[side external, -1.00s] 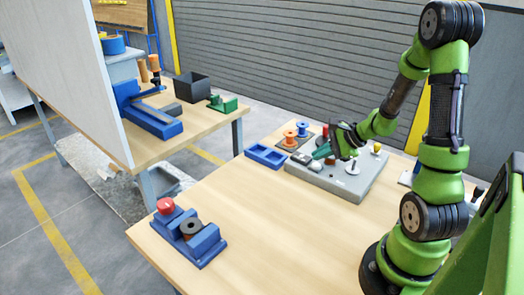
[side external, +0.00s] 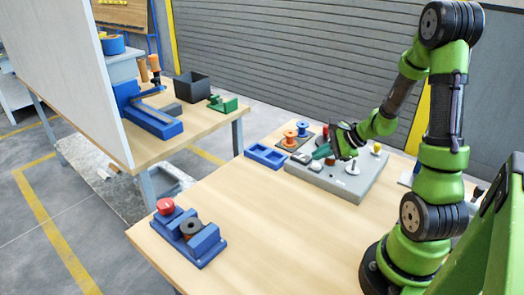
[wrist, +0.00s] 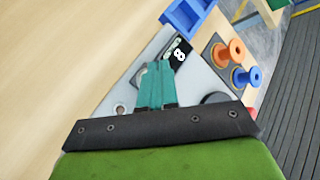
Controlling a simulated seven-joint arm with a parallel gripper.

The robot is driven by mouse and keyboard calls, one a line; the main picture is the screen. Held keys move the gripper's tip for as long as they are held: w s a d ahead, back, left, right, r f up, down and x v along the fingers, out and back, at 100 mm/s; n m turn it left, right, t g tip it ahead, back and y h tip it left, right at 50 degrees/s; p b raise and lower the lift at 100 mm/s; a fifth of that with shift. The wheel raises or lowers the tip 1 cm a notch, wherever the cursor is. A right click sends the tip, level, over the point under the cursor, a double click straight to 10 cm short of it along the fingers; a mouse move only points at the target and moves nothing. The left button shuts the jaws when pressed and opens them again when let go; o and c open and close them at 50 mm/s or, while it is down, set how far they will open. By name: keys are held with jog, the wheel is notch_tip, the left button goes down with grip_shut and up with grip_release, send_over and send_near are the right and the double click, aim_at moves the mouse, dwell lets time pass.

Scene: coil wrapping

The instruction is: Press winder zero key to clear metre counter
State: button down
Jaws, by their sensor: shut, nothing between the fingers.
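My gripper (side external: 316,155) is shut, its teal fingers reaching low over the left end of a grey panel (side external: 350,187). In the wrist view the shut fingers (wrist: 157,68) end beside a small black plate with a white figure-like mark (wrist: 180,54). I cannot tell whether this plate is the metre counter or the zero key. In the side view a small grey-and-white piece (side external: 301,158) sits at the panel's left corner, just past the fingertips. Whether the tips touch anything is unclear, and the fingers hide part of the panel.
Orange (side external: 302,128) and blue (side external: 290,138) spools stand on a plate behind the panel. A blue two-pocket tray (side external: 265,155) lies left of it. A blue fixture with a red button (side external: 165,206) stands at the table's left. The wooden table (side external: 265,235) is clear between.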

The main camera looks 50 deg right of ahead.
aim_at(320, 167)
jog(key=shift+f, duration=0.2)
dwell(0.5)
jog(key=shift+f, duration=0.25)
jog(key=shift+f, duration=0.45)
dwell(0.6)
dwell(0.3)
jog(key=shift+r, duration=0.9)
jog(key=shift+r, duration=2.5)
jog(key=shift+s+f, duration=0.1)
